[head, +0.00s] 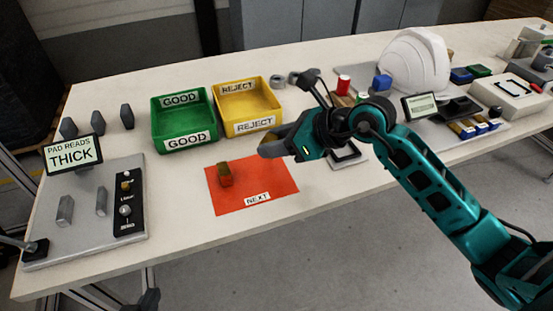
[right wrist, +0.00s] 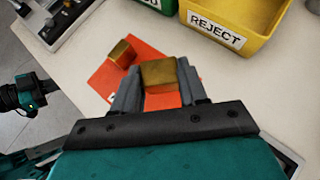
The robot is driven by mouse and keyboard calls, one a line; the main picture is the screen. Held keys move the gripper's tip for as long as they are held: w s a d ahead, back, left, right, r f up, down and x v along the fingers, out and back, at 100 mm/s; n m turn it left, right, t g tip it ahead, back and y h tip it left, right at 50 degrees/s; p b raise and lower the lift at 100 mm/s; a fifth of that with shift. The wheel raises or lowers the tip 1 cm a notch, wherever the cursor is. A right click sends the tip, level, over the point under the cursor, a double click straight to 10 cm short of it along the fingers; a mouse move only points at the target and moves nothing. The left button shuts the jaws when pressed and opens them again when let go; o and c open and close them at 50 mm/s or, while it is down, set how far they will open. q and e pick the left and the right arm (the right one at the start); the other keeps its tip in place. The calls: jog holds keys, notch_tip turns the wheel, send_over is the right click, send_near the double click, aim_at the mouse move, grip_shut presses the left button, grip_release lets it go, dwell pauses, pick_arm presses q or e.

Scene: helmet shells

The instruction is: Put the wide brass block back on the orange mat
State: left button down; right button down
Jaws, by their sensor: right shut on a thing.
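The orange mat (head: 265,182) lies on the table, marked NEXT along its front edge. My right gripper (head: 268,149) is at the mat's far right corner, above the table. In the right wrist view its jaws (right wrist: 158,82) are shut on a wider brass block (right wrist: 159,71), held with the mat behind it. The fingers largely hide that block in the head view. A dark part at the bottom left (head: 148,301) may be my left gripper; its jaws are unclear.
A green GOOD bin (head: 184,143) and yellow REJECT bin (head: 250,127) stand behind the mat. A grey gauge plate (head: 85,242) with a screen reading THICK (head: 73,154) is at left. A white helmet (head: 413,62) is at back right. The mat's middle is clear.

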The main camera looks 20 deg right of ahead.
aim_at(276, 170)
notch_tip(276, 170, down, 4)
jog(key=shift+b, duration=0.4)
jog(key=shift+f, duration=0.45)
pick_arm(q)
jog(key=shift+w+d+f, duration=0.1)
jog(key=shift+w+d, duration=0.05)
jog(key=shift+d, duration=0.1)
pick_arm(e)
jog(key=c, duration=0.6)
grip_release()
